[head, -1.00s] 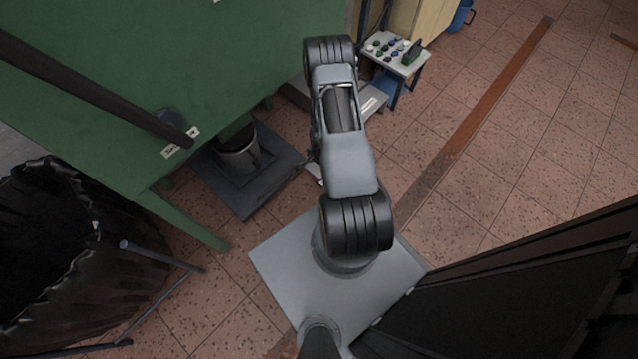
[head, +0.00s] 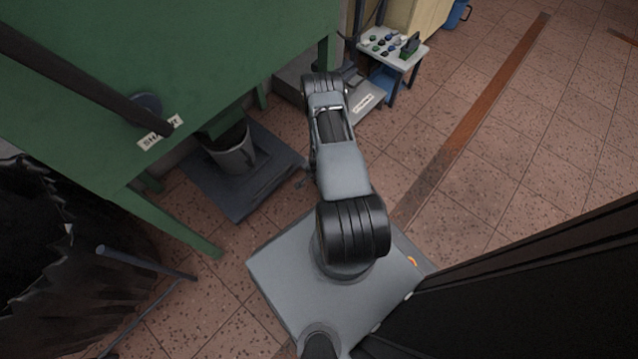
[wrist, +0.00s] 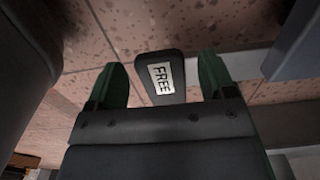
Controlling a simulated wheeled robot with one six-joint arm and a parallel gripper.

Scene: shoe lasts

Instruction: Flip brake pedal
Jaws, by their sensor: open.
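In the wrist view, the brake pedal (wrist: 171,60) is a dark, narrow plate with a white label reading FREE. It lies just beyond my gripper (wrist: 162,77), between the lines of its two green fingers. The fingers are apart and nothing is gripped. I cannot tell whether either fingertip touches the pedal. In the head view my own arm hides the gripper. There, a pale label (head: 363,101) shows on a grey part beside the arm's far end, too small to read.
A green machine table (head: 230,60) fills the upper left, with legs and a dark floor plate (head: 240,190) under it. A small stand (head: 405,62) with coloured knobs is at the top. A black bin (head: 60,230) is at left.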

